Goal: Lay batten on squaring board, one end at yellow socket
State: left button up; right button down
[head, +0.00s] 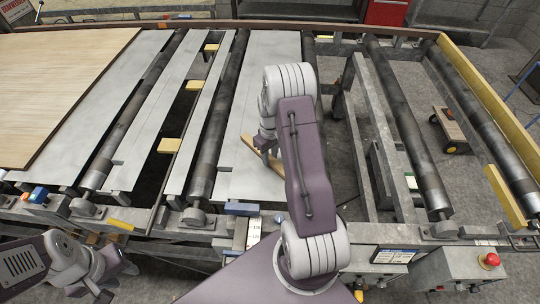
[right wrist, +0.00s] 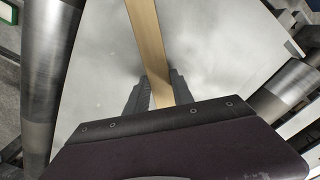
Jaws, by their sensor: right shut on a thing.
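The batten (right wrist: 149,45) is a narrow pale wooden strip. My right gripper (right wrist: 160,92) is shut on it, with one dark finger on each side, and the strip runs away to the top of the right wrist view. In the head view part of the batten (head: 249,149) shows beside my right arm, over a pale grey panel (head: 262,75); my arm hides the rest. I cannot tell whether it touches the panel. My left gripper (head: 117,284) is at the lower left, open and empty. Several yellow blocks, one of them here (head: 168,145), show between the panels; I cannot tell which is the socket.
Dark steel rollers (head: 218,120) run between the grey panels. A large wood sheet (head: 55,80) lies at the left. A yellow rail (head: 490,95) edges the right side. A red button (head: 490,260) sits at the front right. Open gaps lie between the frame beams.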

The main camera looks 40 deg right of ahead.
jog(key=shift+s+a, duration=0.1)
jog(key=shift+f, duration=0.15)
jog(key=c, duration=1.1)
grip_release()
